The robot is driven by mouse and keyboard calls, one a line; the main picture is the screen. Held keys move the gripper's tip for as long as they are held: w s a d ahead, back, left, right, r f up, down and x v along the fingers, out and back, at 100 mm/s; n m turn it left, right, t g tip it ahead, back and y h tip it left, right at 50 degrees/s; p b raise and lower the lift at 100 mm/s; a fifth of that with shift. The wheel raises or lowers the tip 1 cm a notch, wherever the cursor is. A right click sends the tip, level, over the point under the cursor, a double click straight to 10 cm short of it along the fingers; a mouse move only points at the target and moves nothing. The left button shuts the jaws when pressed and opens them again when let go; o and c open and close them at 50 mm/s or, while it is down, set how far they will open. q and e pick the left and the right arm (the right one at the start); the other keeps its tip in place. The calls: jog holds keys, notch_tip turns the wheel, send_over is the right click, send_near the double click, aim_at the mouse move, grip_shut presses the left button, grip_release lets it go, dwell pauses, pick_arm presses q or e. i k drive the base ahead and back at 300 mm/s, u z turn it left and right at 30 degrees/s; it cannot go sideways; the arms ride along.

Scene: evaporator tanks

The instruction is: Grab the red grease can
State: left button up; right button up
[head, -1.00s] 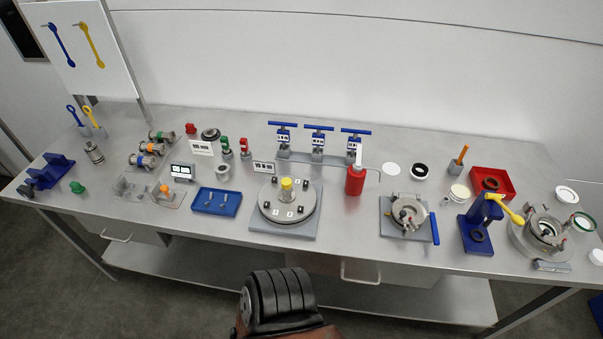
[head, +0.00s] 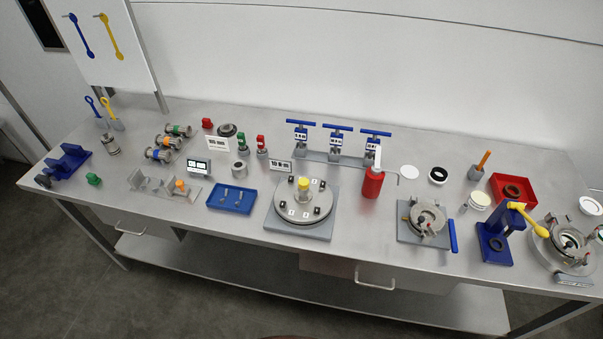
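The red grease can (head: 373,184) stands upright on the steel table, right of the round flanged plate with the yellow knob. It has a white pump top and a thin spout that points right. Neither of my grippers shows in the head view. Only a dark red sliver of my own body shows at the bottom edge.
The flanged plate (head: 303,203) lies left of the can, and a clamp fixture with a blue handle (head: 427,220) lies to its right. Blue-handled valves (head: 337,143) stand behind it. The steel table (head: 350,225) is bare in front of the can.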

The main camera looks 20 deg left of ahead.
aim_at(373, 179)
jog(key=u, duration=0.65)
jog(key=i, duration=0.5)
